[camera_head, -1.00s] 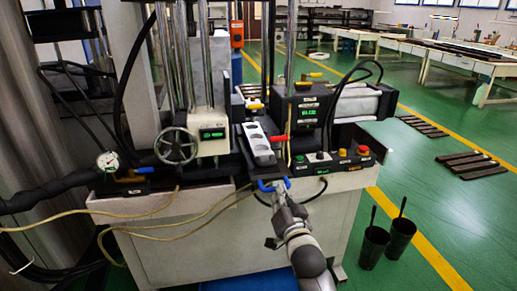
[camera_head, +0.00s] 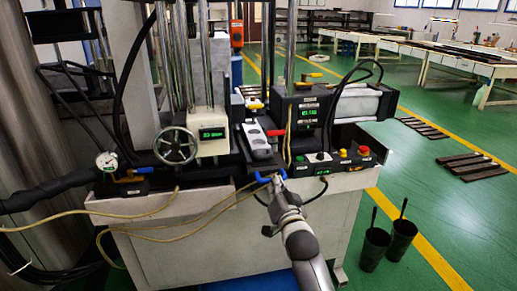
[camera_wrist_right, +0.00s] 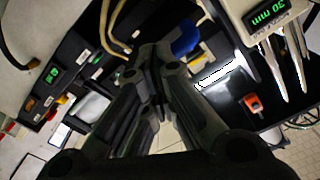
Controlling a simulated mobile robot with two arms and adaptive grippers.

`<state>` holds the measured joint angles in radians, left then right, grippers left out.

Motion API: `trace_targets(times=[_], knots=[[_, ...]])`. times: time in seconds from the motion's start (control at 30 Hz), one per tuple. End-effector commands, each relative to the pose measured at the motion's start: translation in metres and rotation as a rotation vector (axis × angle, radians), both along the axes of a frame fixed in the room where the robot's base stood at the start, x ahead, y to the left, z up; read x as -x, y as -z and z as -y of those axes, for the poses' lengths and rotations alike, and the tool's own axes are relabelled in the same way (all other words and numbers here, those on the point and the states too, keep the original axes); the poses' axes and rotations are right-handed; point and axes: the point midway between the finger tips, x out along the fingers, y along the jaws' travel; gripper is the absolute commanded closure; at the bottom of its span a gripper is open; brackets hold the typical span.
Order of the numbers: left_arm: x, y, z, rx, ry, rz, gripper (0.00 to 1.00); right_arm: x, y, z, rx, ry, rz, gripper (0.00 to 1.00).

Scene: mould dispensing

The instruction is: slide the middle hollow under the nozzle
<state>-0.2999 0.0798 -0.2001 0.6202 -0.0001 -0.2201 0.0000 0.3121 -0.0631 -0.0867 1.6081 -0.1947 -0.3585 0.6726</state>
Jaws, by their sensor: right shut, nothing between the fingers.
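The pale mould block (camera_head: 257,140) lies lengthwise on a dark slide between the handwheel unit and the black display box, with its hollows on top. A blue handle (camera_head: 264,179) sits at the near end of the slide; it also shows in the wrist view (camera_wrist_right: 186,38). My right gripper (camera_head: 277,182) is shut and empty, its tips close against the blue handle; contact is hard to tell. Its fingers fill the middle of the wrist view (camera_wrist_right: 152,62). I cannot make out the nozzle clearly, nor which hollow lies under it.
The handwheel (camera_head: 176,147) stands left of the mould and the display box (camera_head: 305,112) right of it. A red lever (camera_head: 289,136) rises close beside the slide. A button panel (camera_head: 335,160) lies to the right, and a yellow hose (camera_head: 180,214) hangs along the front.

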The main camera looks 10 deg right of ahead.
Motion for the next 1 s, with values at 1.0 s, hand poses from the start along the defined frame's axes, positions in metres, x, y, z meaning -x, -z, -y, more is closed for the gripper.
trace_targets(times=[1.0], knots=[[0.0,0.005,0.0,0.0,0.0,0.0,0.6,-0.013,-0.001,0.0,-0.001,0.0,0.001,1.0]])
